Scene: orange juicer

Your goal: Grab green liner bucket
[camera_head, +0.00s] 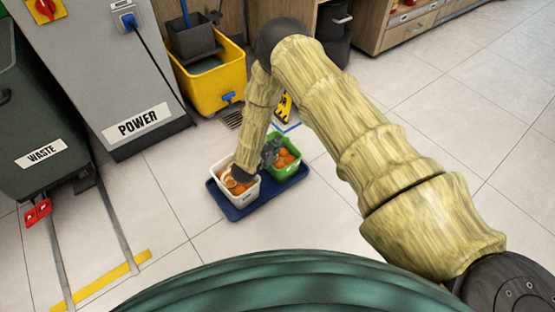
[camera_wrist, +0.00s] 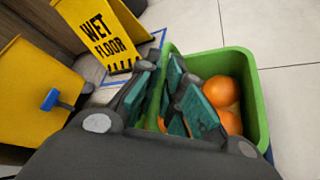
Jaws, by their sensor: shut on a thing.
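The green liner bucket (camera_head: 287,172) holds oranges and stands at the right end of a blue tray (camera_head: 262,201) on the floor. It also shows in the wrist view (camera_wrist: 258,100), with its oranges (camera_wrist: 221,91) inside. My gripper (camera_wrist: 164,85) is shut on the bucket's left wall at the rim, one finger on the inner side and one on the outer side. In the head view my gripper (camera_head: 270,151) is at the bucket's left edge, and my arm comes down beside it. The bucket looks upright. The lower part of its gripped wall is hidden by the fingers.
A white bucket of oranges (camera_head: 242,196) stands close by on the left of the tray. A yellow mop bucket (camera_head: 212,88), a wet floor sign (camera_wrist: 100,38) and a grey power cabinet (camera_head: 110,60) are behind. The floor to the right is clear.

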